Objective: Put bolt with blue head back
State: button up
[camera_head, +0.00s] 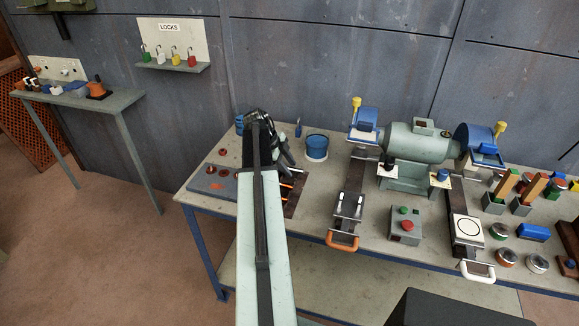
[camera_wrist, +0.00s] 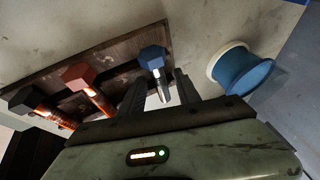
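The bolt with the blue head (camera_wrist: 152,59) is in the middle of the wrist view, with its bright metal shank (camera_wrist: 162,92) pointing toward my gripper. Its head overlaps the end of the dark wooden tray (camera_wrist: 118,55) in the picture; I cannot tell whether it touches it. My gripper (camera_wrist: 160,88) has its two dark fingers apart, one on each side of the shank, with gaps visible. In the head view my gripper (camera_head: 285,152) is over the left part of the workbench and hides the blue-headed bolt.
A blue tub with a pale rim (camera_head: 316,147) stands close by my gripper. A bench grinder (camera_head: 418,143) and control box (camera_head: 405,226) stand to the right.

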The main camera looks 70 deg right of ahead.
jog(key=shift+r+p, duration=0.35)
jog(key=shift+r, duration=0.1)
jog(key=p+v, duration=1)
jog(key=v, duration=0.1)
jog(key=shift+w+a+r, duration=0.15)
jog(key=shift+r, duration=0.1)
jog(key=w+a+f+n+t, duration=0.1)
jog(key=w+a+n, duration=0.6)
jog(key=a, duration=0.4)
jog(key=w+a+n+t, duration=0.1)
jog(key=w+a+n, duration=0.5)
jog(key=w+a, duration=0.4)
jog(key=w+a+f+n+t, duration=0.15)
jog(key=w+a+n, duration=0.5)
jog(key=a, duration=0.65)
jog(key=w+a+f+n+y+b, duration=0.1)
jog(key=a+n, duration=0.7)
jog(key=a, duration=0.7)
jog(key=w+a+f+n+y+b, duration=0.1)
jog(key=a+n+y, duration=0.1)
jog(key=a+n, duration=0.6)
jog(key=shift+a+f+t, duration=0.25)
jog(key=shift+a+t, duration=0.2)
jog(key=shift+a, duration=2.95)
